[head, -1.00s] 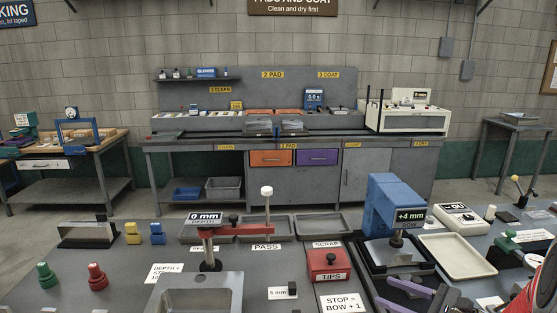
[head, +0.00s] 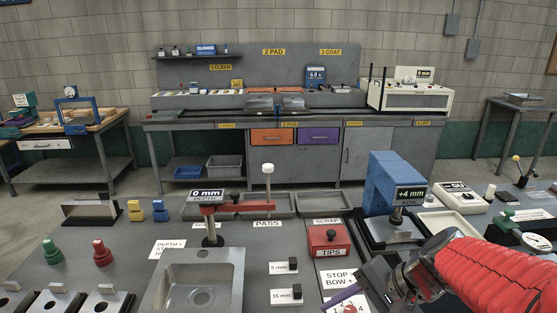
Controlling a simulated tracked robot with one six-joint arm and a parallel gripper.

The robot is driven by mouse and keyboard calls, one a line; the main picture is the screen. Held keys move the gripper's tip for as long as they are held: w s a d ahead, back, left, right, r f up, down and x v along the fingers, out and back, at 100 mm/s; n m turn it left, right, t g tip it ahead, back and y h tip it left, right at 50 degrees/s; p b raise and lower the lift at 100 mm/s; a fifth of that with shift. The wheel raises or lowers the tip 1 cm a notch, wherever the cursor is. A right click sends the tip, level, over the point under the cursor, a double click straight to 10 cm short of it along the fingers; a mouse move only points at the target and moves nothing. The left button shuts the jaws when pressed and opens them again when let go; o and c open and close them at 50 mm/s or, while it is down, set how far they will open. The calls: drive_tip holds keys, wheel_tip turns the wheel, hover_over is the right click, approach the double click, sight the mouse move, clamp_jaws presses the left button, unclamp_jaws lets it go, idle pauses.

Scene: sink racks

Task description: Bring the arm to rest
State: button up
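My arm, in a red ribbed cover, reaches in from the lower right of the head view. My gripper (head: 345,298) is at its end, low at the bottom edge, over the front bench just below the STOP BOW card (head: 342,278). One purple finger shows there. The other finger is not clear and the frame cuts off the lower part, so I cannot tell the opening. I see nothing held in the visible part.
A red TIPS box (head: 331,240) and a blue gauge block (head: 394,182) stand behind my gripper. A steel sink-like block (head: 195,285) is to its left, with a red depth gauge (head: 222,208) behind it. A white tray (head: 446,223) lies behind the arm.

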drive_tip(key=s+d+r+n+t+h, duration=0.3)
drive_tip(key=s+r+n+h, duration=0.2)
drive_tip(key=n, duration=0.4)
drive_tip(key=shift+s+r+h, duration=0.15)
drive_tip(key=shift+s+h, duration=0.75)
drive_tip(key=shift+s, duration=0.35)
idle(0.4)
